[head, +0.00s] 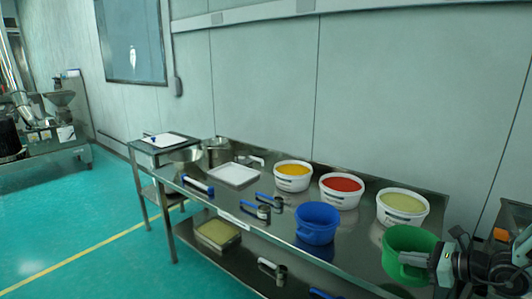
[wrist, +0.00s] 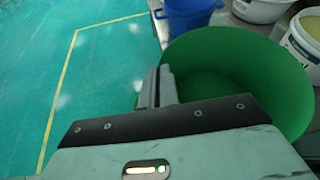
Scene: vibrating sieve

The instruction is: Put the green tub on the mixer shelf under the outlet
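The green tub (head: 405,250) is at the near right end of the steel table, an open round bucket. My gripper (head: 415,262) is at its near right side in the head view. In the wrist view my gripper (wrist: 158,88) has its two fingers close together on the rim of the green tub (wrist: 265,75), one on each side of the wall. The tub looks empty and upright. I cannot tell whether its base touches the table. No mixer shelf or outlet can be made out for certain.
On the steel table (head: 345,240) stand a blue tub (head: 316,223), white buckets with yellow (head: 293,176), red (head: 340,190) and pale green (head: 402,207) contents, scoops and a white tray (head: 234,174). Steel machinery (head: 45,125) stands far left. The teal floor (head: 70,220) is clear.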

